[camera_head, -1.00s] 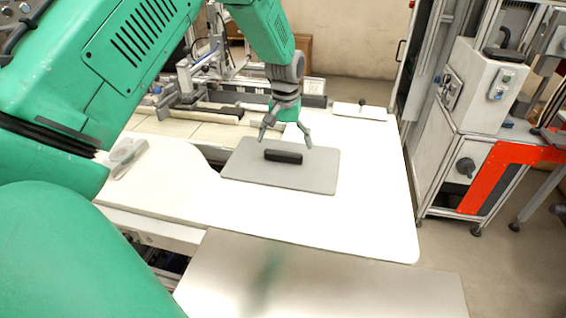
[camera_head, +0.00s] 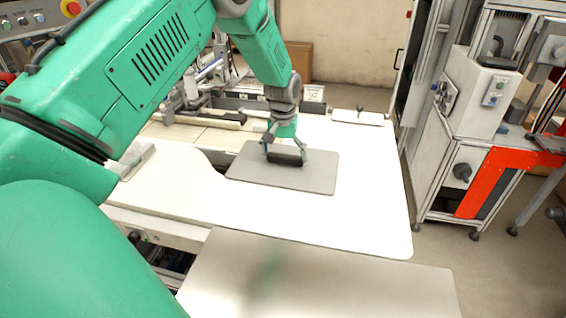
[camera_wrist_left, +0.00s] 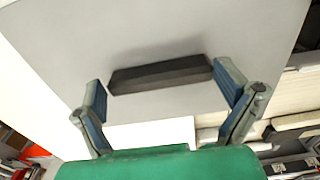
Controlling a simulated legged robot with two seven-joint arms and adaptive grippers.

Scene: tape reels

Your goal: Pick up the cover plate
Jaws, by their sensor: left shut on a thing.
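The cover plate (camera_head: 310,180) is a flat grey rectangle with rounded corners and a black bar handle (camera_head: 287,160) on top. It lies on the white table. My left gripper (camera_head: 286,155) is over the plate, with its fingers at the two ends of the handle, shut on it. In the left wrist view the fingers (camera_wrist_left: 160,85) stand either side of the black handle (camera_wrist_left: 160,75), and the grey plate (camera_wrist_left: 150,30) fills the area behind it. My right gripper is not in view.
The white table (camera_head: 370,220) is clear around the plate. A smaller white plate with a black knob (camera_head: 358,117) lies at its back right. A grey metal surface (camera_head: 330,285) is in front. A machine with a red panel (camera_head: 490,180) stands at the right.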

